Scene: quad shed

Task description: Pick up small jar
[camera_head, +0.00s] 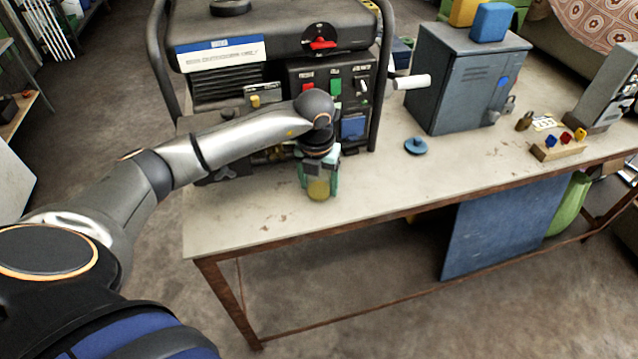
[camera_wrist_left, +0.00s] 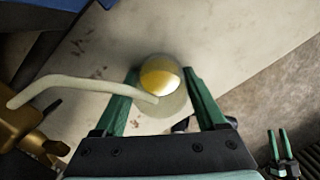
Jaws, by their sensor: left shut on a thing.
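The small jar (camera_head: 318,189) has clear sides and yellow contents, and it shows in the head view near the table's front edge, in front of the generator. My left gripper (camera_head: 319,180) reaches down over it from above and is shut on it, with green fingers on both sides. In the left wrist view the jar (camera_wrist_left: 161,77) sits between the fingertips, its round top facing the camera. I cannot tell whether its base touches the table. My right gripper (camera_wrist_left: 281,142) shows in the left wrist view at the lower right, over the floor, with its green fingers apart and empty.
The black generator (camera_head: 275,60) stands right behind the jar. A blue-grey metal cabinet (camera_head: 460,85), a blue lid-like knob (camera_head: 416,146) and a wooden block with coloured pegs (camera_head: 558,149) stand to the right. The tabletop (camera_head: 385,190) right of the jar is clear.

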